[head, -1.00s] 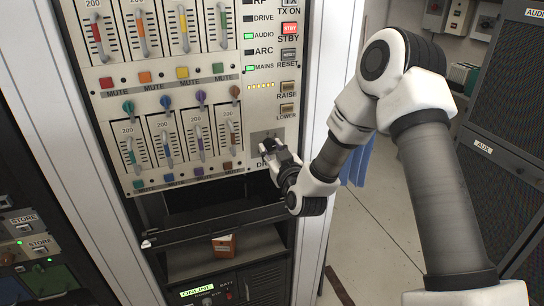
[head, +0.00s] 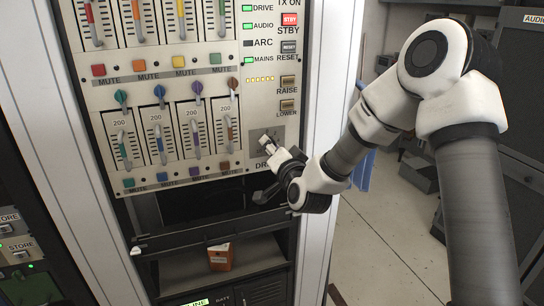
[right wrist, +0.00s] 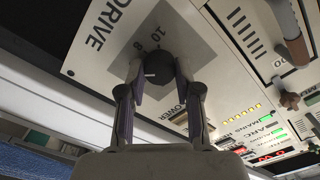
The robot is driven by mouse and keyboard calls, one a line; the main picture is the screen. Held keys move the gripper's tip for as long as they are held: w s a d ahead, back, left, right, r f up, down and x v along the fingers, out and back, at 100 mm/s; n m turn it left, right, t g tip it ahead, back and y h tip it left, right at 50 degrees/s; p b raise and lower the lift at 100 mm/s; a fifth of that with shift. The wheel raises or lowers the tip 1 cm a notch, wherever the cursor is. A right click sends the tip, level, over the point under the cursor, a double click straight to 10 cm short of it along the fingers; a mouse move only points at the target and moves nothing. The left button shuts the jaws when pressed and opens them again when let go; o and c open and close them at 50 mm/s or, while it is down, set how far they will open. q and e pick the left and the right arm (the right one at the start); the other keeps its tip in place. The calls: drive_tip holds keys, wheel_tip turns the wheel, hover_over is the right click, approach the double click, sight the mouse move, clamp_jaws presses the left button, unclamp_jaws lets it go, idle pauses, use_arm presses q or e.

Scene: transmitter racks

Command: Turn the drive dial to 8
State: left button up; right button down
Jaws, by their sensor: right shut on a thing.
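The drive dial (right wrist: 158,69) is a round black knob with a short white mark, on a grey square plate (right wrist: 180,38) lettered DRIVE. The number 10 and another, unclear number show beside it; I cannot tell the exact setting. My right gripper (right wrist: 157,78) is shut around the knob, one finger on each side, in the right wrist view. In the head view the right gripper (head: 267,146) is at the panel's lower right corner and hides most of the dial. The grey plate (head: 278,133) shows behind it. My left gripper is not in view.
RAISE (head: 288,83) and LOWER (head: 287,106) buttons sit just above the dial. Slider faders (head: 194,138) and MUTE buttons are to the left. The DRIVE lamp (head: 247,8) is green. An open shelf bay with a small brown box (head: 221,257) lies below.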

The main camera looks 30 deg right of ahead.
drive_tip(key=shift+f+m+b, duration=0.15)
drive_tip(key=shift+m+b, duration=2.9)
drive_tip(key=shift+m, duration=1.15)
drive_tip(key=c, duration=0.8)
unclamp_jaws()
drive_tip(key=shift+a, duration=0.1)
drive_tip(key=v, duration=0.7)
drive_tip(key=shift+s, duration=0.2)
